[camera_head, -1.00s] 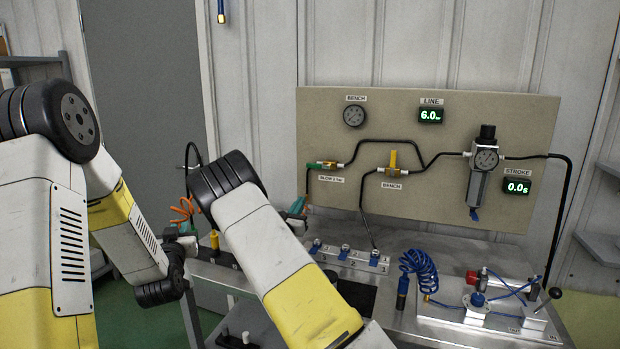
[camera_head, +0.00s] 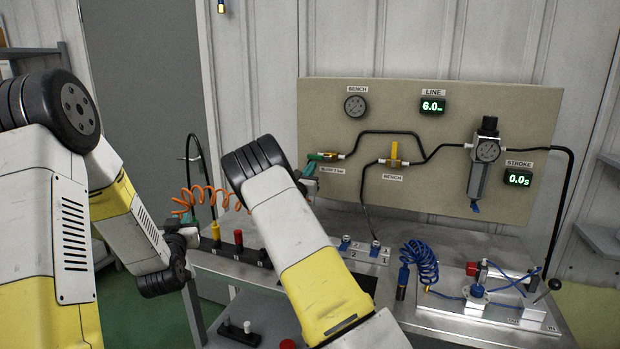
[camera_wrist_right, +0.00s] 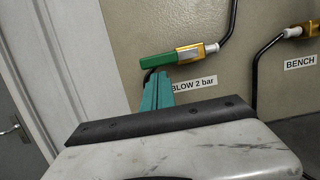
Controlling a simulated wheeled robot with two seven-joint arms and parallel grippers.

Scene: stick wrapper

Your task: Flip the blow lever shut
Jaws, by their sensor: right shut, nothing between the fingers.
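The blow lever is a green handle (camera_wrist_right: 157,61) on a brass-coloured valve (camera_wrist_right: 197,50) above the "BLOW 2 bar" label in the right wrist view. It points left, roughly in line with the valve body. In the head view the lever (camera_head: 313,156) shows small on the beige panel. My right gripper (camera_wrist_right: 157,86) has teal fingers, shut and empty, just below the green handle; I cannot tell whether they touch it. In the head view my right gripper (camera_head: 310,176) is partly hidden by its own arm. My left gripper (camera_head: 187,236) is low at left, its fingers unclear.
The bench valve (camera_head: 394,154) with its upright yellow lever is right of the blow valve. Black hoses, a gauge (camera_head: 356,105) and a regulator (camera_head: 482,165) are on the panel (camera_head: 450,122). A blue coiled hose (camera_head: 419,262) and a fixture stand on the bench (camera_head: 420,322).

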